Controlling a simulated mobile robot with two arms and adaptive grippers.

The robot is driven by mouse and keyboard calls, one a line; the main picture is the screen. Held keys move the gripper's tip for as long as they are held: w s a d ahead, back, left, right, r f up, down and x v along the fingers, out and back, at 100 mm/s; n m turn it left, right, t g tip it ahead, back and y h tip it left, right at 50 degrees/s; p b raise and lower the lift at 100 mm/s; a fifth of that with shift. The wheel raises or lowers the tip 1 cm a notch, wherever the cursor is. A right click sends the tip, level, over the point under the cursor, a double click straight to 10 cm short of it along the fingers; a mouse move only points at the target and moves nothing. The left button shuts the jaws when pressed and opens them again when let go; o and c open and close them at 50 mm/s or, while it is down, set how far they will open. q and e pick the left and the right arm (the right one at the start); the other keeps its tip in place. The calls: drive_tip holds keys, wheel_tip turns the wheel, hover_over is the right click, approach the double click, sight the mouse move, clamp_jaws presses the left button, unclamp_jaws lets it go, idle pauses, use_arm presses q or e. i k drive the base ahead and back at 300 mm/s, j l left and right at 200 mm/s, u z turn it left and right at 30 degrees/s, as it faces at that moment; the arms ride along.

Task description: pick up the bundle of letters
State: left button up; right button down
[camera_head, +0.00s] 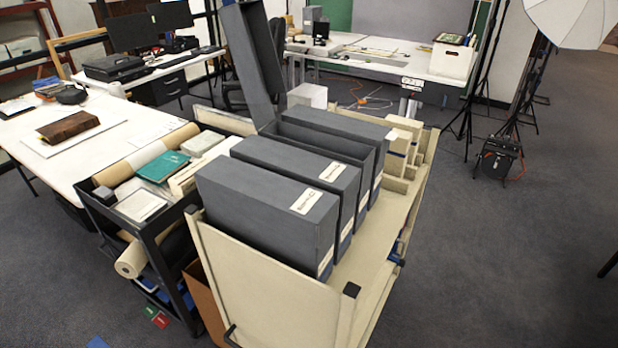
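I cannot make out a bundle of letters for certain. Several grey archival boxes (268,200) with white labels stand in a row on a cream cart (385,262). One box further back is open (325,141), with its tall lid (257,62) raised; its inside is mostly hidden from this angle. Small cream and tan blocks (403,128) stand at the cart's back right; I cannot tell whether they are boxes or bundled paper. Neither of my grippers is in view.
A black cart (150,238) with books, a green book (163,167) and paper rolls adjoins on the left. A white table (22,131) with a brown book stands further left. A light stand (478,85) and power pack stand at right.

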sight(396, 158)
drive_tip(key=k+u, duration=0.25)
drive_tip(key=u, duration=0.15)
drive_tip(key=k+j+u, duration=0.15)
drive_tip(key=u, duration=0.25)
drive_tip(key=i+l+u, duration=0.15)
drive_tip(key=l+u, duration=0.2)
drive_tip(key=l, duration=0.4)
drive_tip(key=l+u, duration=0.35)
drive_tip(key=l, duration=0.4)
